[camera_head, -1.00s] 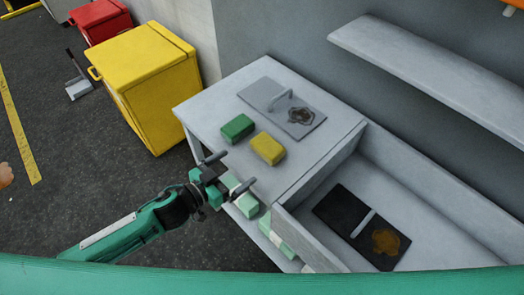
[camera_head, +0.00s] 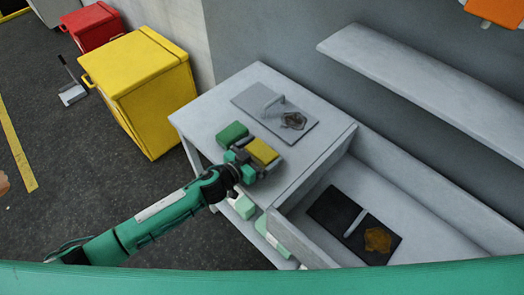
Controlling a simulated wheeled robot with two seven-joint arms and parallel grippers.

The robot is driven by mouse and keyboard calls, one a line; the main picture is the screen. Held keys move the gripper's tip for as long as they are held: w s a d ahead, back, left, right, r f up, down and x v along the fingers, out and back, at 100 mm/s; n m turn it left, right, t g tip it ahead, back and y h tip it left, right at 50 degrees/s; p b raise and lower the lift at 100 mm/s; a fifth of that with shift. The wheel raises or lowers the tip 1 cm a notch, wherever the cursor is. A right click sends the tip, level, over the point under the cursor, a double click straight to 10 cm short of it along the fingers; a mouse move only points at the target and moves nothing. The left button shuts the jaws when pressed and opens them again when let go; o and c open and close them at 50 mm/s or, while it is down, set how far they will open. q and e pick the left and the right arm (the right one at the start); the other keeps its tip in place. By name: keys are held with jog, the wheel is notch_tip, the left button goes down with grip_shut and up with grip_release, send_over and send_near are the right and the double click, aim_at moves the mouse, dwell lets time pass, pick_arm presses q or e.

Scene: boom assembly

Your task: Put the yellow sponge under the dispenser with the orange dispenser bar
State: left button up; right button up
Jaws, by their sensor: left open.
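The yellow sponge (camera_head: 263,151) lies on the light grey counter top, next to a green sponge (camera_head: 232,133) on its left. My left gripper (camera_head: 256,156) is open at the yellow sponge, its fingers at the sponge's near side and partly covering it. I cannot tell whether they touch it. An orange part (camera_head: 496,10) shows at the top right edge above the shelf, cut off by the picture; it may belong to a dispenser. My right gripper is not in view.
A grey board with a dark stain (camera_head: 292,120) lies behind the sponges. A black board with a brown stain (camera_head: 380,240) lies in the lower bay at right. A wall shelf (camera_head: 420,85) juts out above. A yellow bin (camera_head: 145,90) and red bin (camera_head: 92,25) stand left.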

pick_arm(q)
jog(key=shift+w+d, duration=0.2)
jog(key=shift+c, duration=0.4)
jog(key=c, duration=0.7)
